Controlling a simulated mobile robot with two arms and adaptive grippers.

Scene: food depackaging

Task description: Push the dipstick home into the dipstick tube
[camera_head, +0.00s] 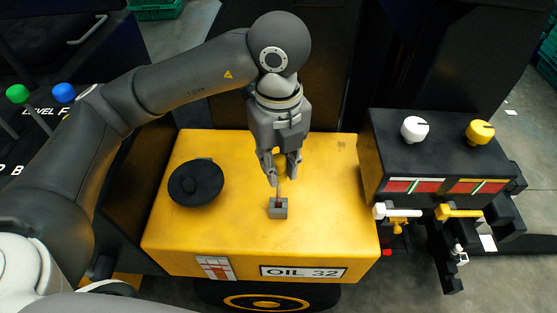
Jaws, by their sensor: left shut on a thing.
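The yellow oil tank (330,205), labelled "OIL 32", fills the middle of the view. A small grey block, seemingly the dipstick tube's mouth (279,210), stands on its top. My left gripper (280,180) is above the block, pointing down, with its fingers shut on the dipstick (279,194). Only a short, thin, reddish-brown piece of the dipstick shows between the fingertips and the block. It appears upright and reaches the block's top; how deep it sits in the tube is hidden. My right gripper is out of view.
A black round cap (196,183) sits on the tank's left side. At right stands a dark box (440,150) with a white knob (414,129), a yellow knob (480,132) and valves below. Blue and green knobs are at far left. The tank's right top is clear.

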